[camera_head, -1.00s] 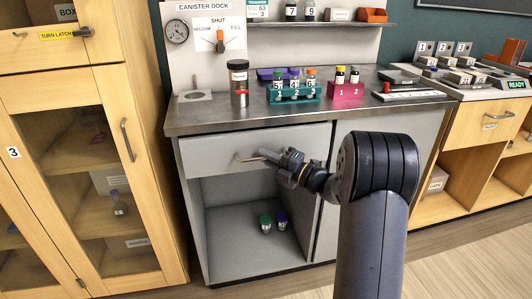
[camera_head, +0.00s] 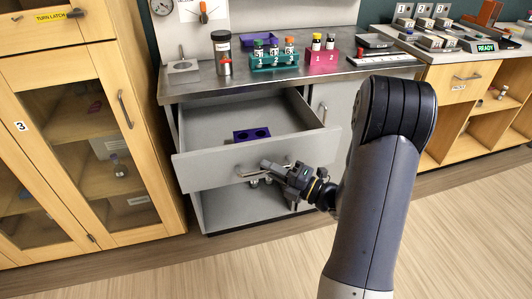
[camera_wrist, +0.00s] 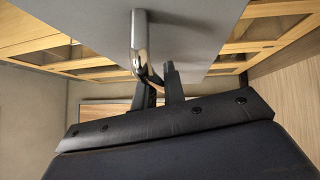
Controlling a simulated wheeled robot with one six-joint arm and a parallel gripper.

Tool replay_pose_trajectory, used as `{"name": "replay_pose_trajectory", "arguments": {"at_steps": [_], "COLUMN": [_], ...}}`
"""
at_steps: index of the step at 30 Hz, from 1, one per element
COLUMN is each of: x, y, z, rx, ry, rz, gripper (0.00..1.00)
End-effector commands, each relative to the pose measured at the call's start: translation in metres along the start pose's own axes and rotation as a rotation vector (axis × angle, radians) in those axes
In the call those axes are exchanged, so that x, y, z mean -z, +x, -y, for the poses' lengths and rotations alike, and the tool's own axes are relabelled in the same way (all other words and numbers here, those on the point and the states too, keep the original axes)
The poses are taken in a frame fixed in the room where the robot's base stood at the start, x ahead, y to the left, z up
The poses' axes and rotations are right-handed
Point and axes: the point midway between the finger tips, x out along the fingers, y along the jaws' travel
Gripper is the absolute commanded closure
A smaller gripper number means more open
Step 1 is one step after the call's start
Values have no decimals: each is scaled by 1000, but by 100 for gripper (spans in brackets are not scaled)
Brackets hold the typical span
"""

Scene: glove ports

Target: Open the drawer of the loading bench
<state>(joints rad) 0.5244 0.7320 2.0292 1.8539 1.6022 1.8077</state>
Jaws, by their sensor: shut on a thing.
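The loading bench's grey drawer (camera_head: 215,168) is pulled well out from under the steel worktop, and its inside is visible from above. A purple two-hole rack (camera_head: 251,135) lies inside it. My gripper (camera_head: 268,168) is at the drawer's front and shut on its metal handle (camera_wrist: 139,42). In the wrist view my gripper's fingers (camera_wrist: 160,84) are at the end of the curved handle, close to the grey drawer front. Part of the handle is hidden by my gripper in the head view.
The worktop (camera_head: 200,90) holds a canister (camera_head: 222,55), a teal vial rack (camera_head: 275,64) and a pink vial rack (camera_head: 322,60). An open shelf space (camera_head: 225,210) lies below the drawer. A wooden glass-door cabinet (camera_head: 85,110) stands close on the left. The floor (camera_head: 220,270) in front is clear.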

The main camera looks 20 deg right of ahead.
Motion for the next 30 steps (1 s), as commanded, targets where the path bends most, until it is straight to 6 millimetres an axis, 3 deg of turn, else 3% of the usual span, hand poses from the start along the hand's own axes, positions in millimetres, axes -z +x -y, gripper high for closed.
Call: {"name": "replay_pose_trajectory", "arguments": {"at_steps": [6, 18, 19, 24, 27, 30], "x": [10, 12, 12, 11, 11, 11], "y": [-10, -11, -11, -11, -11, -11], "z": [-3, -2, -2, -2, -3, -3], "rx": [0, 0, 0, 0, 0, 0], "ry": [1, 0, 0, 0, 0, 0], "rz": [0, -2, -2, -2, -1, -1], "gripper": [100, 100, 88, 74, 67, 67]}}
